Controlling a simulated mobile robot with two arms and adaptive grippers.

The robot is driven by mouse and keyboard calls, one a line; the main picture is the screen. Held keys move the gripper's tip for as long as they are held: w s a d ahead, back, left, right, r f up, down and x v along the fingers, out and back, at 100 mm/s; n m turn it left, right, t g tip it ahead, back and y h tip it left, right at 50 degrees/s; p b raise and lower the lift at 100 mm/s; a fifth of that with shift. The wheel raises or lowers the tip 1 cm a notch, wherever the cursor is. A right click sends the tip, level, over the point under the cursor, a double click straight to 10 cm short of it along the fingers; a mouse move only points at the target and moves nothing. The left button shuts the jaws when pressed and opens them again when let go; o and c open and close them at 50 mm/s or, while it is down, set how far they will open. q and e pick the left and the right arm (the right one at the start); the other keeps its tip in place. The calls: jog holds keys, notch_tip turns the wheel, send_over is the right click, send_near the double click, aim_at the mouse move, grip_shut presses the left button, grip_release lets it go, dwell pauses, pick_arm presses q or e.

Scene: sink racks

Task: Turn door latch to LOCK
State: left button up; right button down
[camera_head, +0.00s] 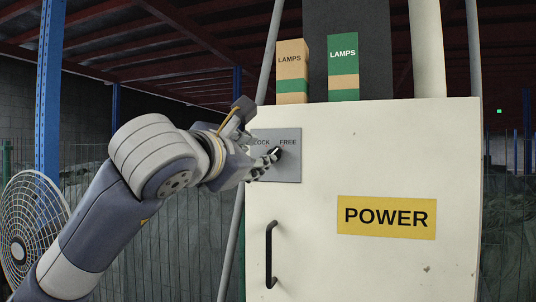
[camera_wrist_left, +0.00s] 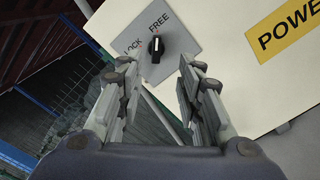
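The door latch is a black knob (camera_wrist_left: 156,46) on a grey plate (camera_wrist_left: 184,40) marked LOCK and FREE. The knob's white mark points up towards FREE in the wrist view. My left gripper (camera_head: 262,166) is in front of the plate. In the left wrist view its two fingers (camera_wrist_left: 155,88) stand apart, with the knob beyond their tips and between them. Nothing is held. My right gripper is not in either view.
The plate is on a pale cabinet (camera_head: 380,150) with a black door handle (camera_head: 270,254) below and a yellow POWER sign (camera_head: 386,217). Two LAMPS boxes (camera_head: 292,72) (camera_head: 343,68) stand on top. A white fan (camera_head: 33,225) stands at left.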

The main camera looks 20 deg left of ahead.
aim_at(273, 152)
pick_arm(q)
jog(key=w+p, duration=0.2)
jog(key=w, duration=0.3)
jog(key=w+p, duration=0.3)
jog(key=w, duration=0.1)
jog(key=shift+w+r, duration=0.2)
jog(key=shift+w, duration=0.2)
jog(key=shift+w+f, duration=0.15)
jog(key=shift+w, duration=0.4)
grip_shut()
